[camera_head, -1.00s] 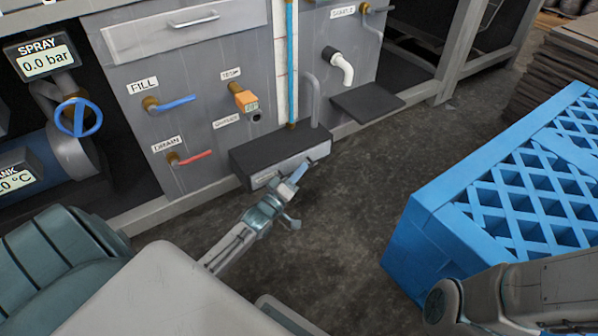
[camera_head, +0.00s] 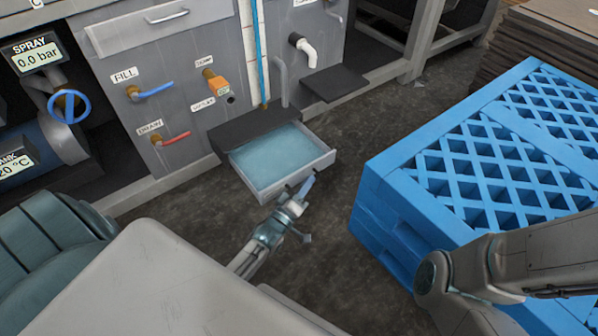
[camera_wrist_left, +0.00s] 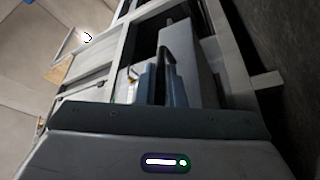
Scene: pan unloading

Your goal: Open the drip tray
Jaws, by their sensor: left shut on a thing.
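The drip tray (camera_head: 322,160) is pulled out of its dark housing (camera_head: 232,131) at the foot of the grey cabinet. It is a grey, drawer-like tray, and a flat pale blue surface shows inside. My left gripper (camera_head: 299,190) is at the tray's front and shut on its handle, which it largely hides. In the left wrist view, a dark curved handle (camera_wrist_left: 167,62) shows at the gripper fingers (camera_wrist_left: 153,84). My right arm enters at the lower right, but its gripper is out of view.
A blue lattice crate stack (camera_head: 400,215) stands to the right of the tray, with bare floor (camera_head: 345,195) between. A dark flat plate (camera_head: 335,83) juts out below a white spout (camera_head: 306,52). Fill and drain levers (camera_head: 175,138) are on the cabinet face.

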